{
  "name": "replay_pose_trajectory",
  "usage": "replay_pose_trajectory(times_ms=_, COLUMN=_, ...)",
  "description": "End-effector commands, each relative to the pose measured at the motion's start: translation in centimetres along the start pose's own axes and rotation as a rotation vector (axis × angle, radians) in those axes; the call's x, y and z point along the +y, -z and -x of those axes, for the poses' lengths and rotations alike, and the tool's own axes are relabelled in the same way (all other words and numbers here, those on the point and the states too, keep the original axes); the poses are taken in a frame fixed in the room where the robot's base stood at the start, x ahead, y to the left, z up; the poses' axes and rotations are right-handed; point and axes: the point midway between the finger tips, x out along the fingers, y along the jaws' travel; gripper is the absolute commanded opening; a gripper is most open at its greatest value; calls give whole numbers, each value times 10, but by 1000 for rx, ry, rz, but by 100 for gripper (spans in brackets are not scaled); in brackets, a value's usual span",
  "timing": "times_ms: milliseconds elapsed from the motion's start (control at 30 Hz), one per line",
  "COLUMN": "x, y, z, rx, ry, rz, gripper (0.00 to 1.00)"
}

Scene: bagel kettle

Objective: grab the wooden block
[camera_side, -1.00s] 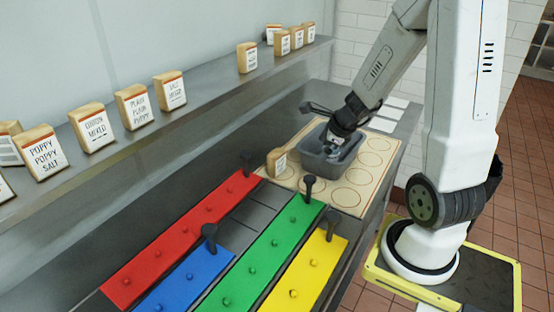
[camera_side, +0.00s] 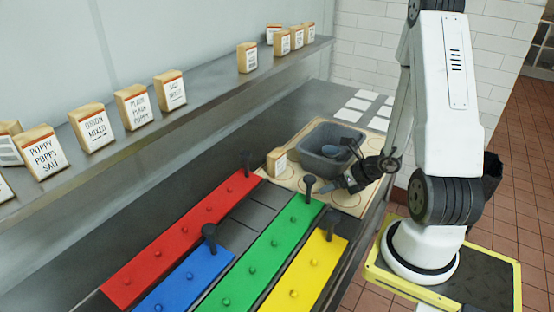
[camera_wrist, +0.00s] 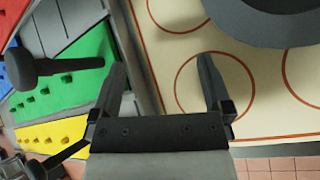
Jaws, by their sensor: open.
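A wooden block (camera_side: 276,161) with a white label stands upright on the cream board with circles (camera_side: 350,198), at its left edge beside the grey tub (camera_side: 318,162). My gripper (camera_side: 338,184) is low over the front part of the board, to the right of the block and apart from it. In the wrist view the two fingers of my gripper (camera_wrist: 163,68) are spread with nothing between them, above a printed circle. The block is not in the wrist view. The tub's dark rounded side shows at the upper right there (camera_wrist: 270,22).
Black upright handles (camera_side: 310,184) stand at the ends of the red (camera_side: 180,240), green (camera_side: 265,255), blue (camera_side: 185,285) and yellow (camera_side: 305,275) strips, near my gripper. More labelled wooden blocks (camera_side: 134,106) line the shelf. Blue-grey items (camera_side: 349,143) lie in the tub.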

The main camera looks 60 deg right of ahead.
Motion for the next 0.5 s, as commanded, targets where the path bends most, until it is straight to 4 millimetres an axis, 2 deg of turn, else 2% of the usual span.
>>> replay_pose_trajectory(times_ms=233, x=6, y=-7, z=-12, rx=-169, ry=-34, rz=124, gripper=100)
replay_pose_trajectory(times_ms=500, x=5, y=-15, z=-17, rx=-342, ry=14, rz=268, gripper=100)
